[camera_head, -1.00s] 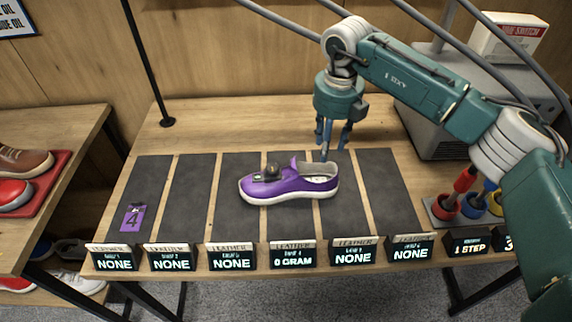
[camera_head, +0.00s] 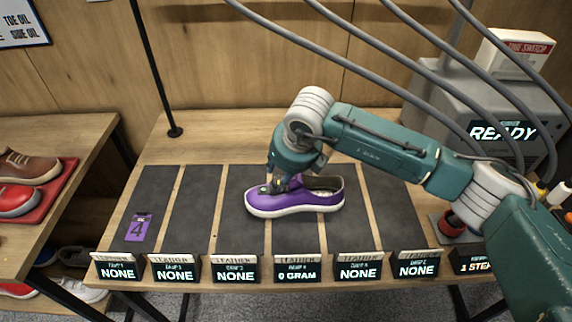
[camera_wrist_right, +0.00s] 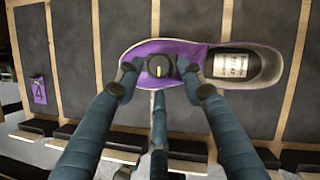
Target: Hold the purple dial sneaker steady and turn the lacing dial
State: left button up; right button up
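The purple sneaker (camera_head: 322,200) with a white sole lies upright on the dark mats, toe to the left, and also shows in the right wrist view (camera_wrist_right: 203,50). Its round black lacing dial (camera_wrist_right: 161,68) has a yellow mark. My right gripper (camera_head: 272,187) is low over the front of the shoe and hides most of the dial in the head view. In the right wrist view its fingers (camera_wrist_right: 160,72) stand around the dial, with small gaps at the sides; firm contact does not show. My left gripper is in neither current view.
Several label displays (camera_head: 297,270) line the table's front edge. A purple card marked 4 (camera_head: 139,228) lies on the left mat. A grey machine reading READY (camera_head: 500,130) stands at the right. The mats to the left of the shoe are mostly clear.

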aim_at(279, 180)
jog(key=shift+x, duration=1.9)
grip_shut()
jog(key=shift+o, duration=1.3)
grip_release()
jog(key=shift+r, duration=0.25)
jog(key=shift+s+d+r, duration=0.1)
jog(key=shift+s+r, duration=0.1)
jog(key=shift+r, duration=0.15)
jog(key=shift+w+f, duration=0.25)
jog(key=shift+f, duration=0.35)
